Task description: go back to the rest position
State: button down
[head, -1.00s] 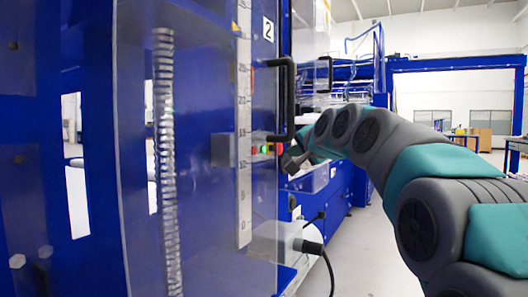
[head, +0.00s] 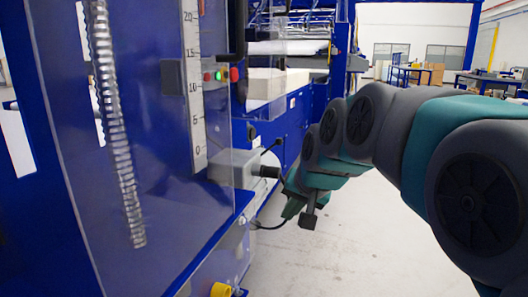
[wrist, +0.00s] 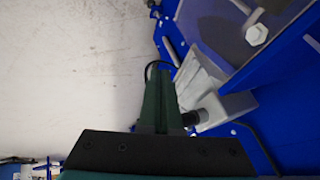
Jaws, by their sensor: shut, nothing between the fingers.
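My gripper (head: 309,216) hangs low in the head view, in front of the blue machine's right side, pointing down. In the wrist view my gripper (wrist: 161,100) has its fingers together, with nothing between them. My arm reaches in from the right edge of the head view and bends down at the wrist. The grey connector box (head: 233,167) with its black plug is left of the gripper. It also shows in the wrist view (wrist: 200,85), close beside the fingers; I cannot tell whether they touch.
The blue machine (head: 85,150) with a clear panel, a spring and a scale (head: 193,95) fills the left. Green and red buttons (head: 226,75) sit beside the scale. A black cable (head: 270,226) hangs near the gripper.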

jog(key=s+d+f+n+g+h, duration=0.1)
jog(key=s+d+f+g, duration=0.1)
jog(key=s+f, duration=0.4)
jog(key=s+d+f+n+g+h, duration=0.1)
jog(key=s+d+f+g, duration=0.2)
jog(key=s, duration=1.2)
jog(key=s+d+f+n+g, duration=0.1)
jog(key=s+d+f+g, duration=0.2)
jog(key=s+f, duration=0.6)
jog(key=shift+s+d+f+h, duration=0.25)
jog(key=shift+s+d+h, duration=0.15)
jog(key=shift+s+d, duration=0.55)
jog(key=shift+a, duration=0.15)
